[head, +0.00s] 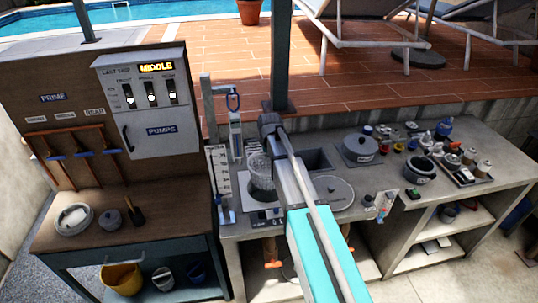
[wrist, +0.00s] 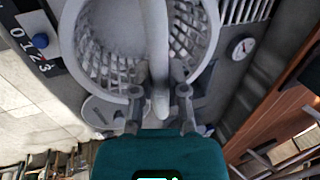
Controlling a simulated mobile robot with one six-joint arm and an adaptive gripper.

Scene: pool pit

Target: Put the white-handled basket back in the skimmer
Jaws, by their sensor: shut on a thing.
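The white mesh basket (wrist: 90,45) fills the upper wrist view, its pale handle (wrist: 156,50) arching across the middle. My gripper (wrist: 160,92) is shut on that handle, with one finger on each side. In the head view the basket (head: 260,166) hangs upright just left of my arm, over the round skimmer opening (head: 262,192) in the counter. I cannot tell whether its bottom is inside the opening. My gripper is mostly hidden by my arm in the head view.
A round grey lid (head: 336,191) lies right of my arm, below a dark square opening (head: 319,160). A grey lidded pot (head: 360,149) and several small items stand farther right. A pump control box (head: 150,100) and a post with a gauge (head: 222,165) stand to the left.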

